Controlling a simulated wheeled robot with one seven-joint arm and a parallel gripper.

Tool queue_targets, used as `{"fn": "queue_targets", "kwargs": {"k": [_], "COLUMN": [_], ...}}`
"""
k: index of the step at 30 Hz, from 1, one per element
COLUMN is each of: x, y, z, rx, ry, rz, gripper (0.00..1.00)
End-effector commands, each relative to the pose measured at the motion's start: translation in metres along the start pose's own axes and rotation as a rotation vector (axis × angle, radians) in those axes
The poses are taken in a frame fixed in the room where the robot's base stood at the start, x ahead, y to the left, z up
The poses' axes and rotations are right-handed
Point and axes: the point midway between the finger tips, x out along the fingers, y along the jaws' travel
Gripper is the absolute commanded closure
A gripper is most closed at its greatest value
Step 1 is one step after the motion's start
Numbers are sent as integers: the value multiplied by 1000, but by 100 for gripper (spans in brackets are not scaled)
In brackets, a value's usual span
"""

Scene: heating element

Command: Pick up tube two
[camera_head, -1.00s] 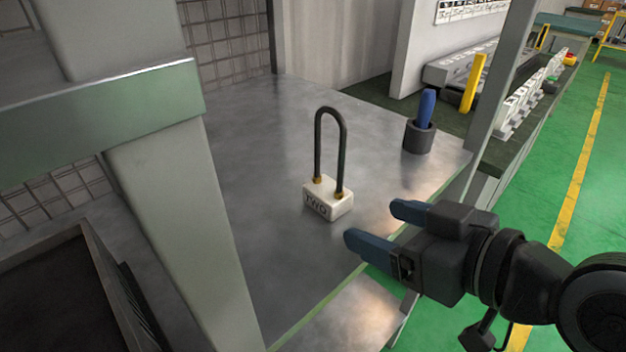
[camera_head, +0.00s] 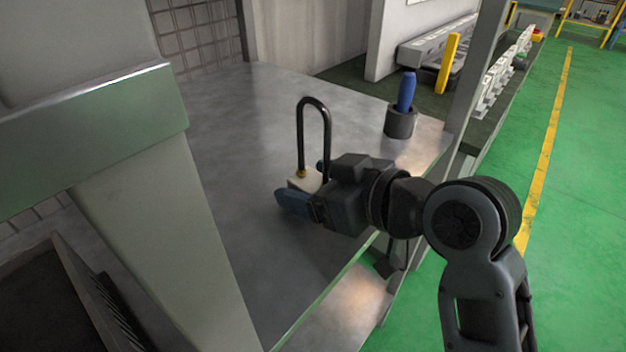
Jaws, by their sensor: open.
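Tube two is a dark U-shaped tube (camera_head: 314,103) standing upright in a white block (camera_head: 303,181) on the grey metal table. The block's TWO label and most of its front are hidden behind my gripper. My gripper (camera_head: 306,184) is open, with one blue finger in front of the block and the tip of the other showing just behind it at the right. The fingers are low, around or very near the block. I cannot tell whether they touch it.
A dark cup (camera_head: 401,122) holding a blue-handled tool (camera_head: 407,91) stands at the table's back right. A thick grey post (camera_head: 160,210) with a crossbar stands at the left. The table top (camera_head: 225,140) behind the tube is clear.

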Motion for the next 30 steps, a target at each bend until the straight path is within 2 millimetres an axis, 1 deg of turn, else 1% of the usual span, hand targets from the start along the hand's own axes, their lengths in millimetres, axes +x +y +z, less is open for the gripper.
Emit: {"fn": "queue_targets", "kwargs": {"k": [6,25,30], "x": [0,0,0], "y": [0,0,0], "z": [0,0,0], "rx": [0,0,0], "ry": [0,0,1], "rz": [0,1,1], "gripper": [24,85,86]}}
